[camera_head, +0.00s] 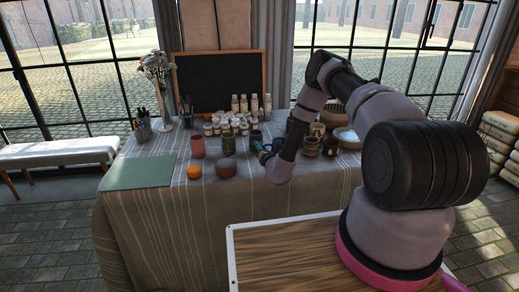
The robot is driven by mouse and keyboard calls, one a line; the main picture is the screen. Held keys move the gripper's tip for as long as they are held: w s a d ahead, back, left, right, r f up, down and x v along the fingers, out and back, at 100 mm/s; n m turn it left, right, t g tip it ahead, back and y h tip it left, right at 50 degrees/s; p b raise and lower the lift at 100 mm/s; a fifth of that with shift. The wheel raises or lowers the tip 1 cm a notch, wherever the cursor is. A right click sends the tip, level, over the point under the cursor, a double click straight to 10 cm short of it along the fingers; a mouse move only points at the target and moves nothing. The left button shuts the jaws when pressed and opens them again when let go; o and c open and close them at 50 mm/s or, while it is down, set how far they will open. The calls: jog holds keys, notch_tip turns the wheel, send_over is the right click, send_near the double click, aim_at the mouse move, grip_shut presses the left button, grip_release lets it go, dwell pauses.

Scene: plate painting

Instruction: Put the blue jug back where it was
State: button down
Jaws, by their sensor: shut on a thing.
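My arm reaches from the right over the cloth-covered table (165,235). My gripper (264,150) is low over the middle of the table, small and partly covered by my own wrist. It is shut on a small blue thing (265,157), which looks like the blue jug; its shape is mostly hidden. I cannot tell whether it touches the table. A dark green cup (255,137) stands just behind my gripper. A reddish-brown round pot (226,167) stands to the left of it.
A red-brown cup (198,146), an orange (194,171) and a green mat (138,173) lie to the left. Several paint jars (225,124) and bottles (244,104) stand behind. Brown mugs (311,146) and bowls (347,137) crowd the right. The front cloth is clear.

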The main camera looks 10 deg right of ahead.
jog(key=shift+f, duration=0.65)
jog(key=c, duration=0.9)
grip_release()
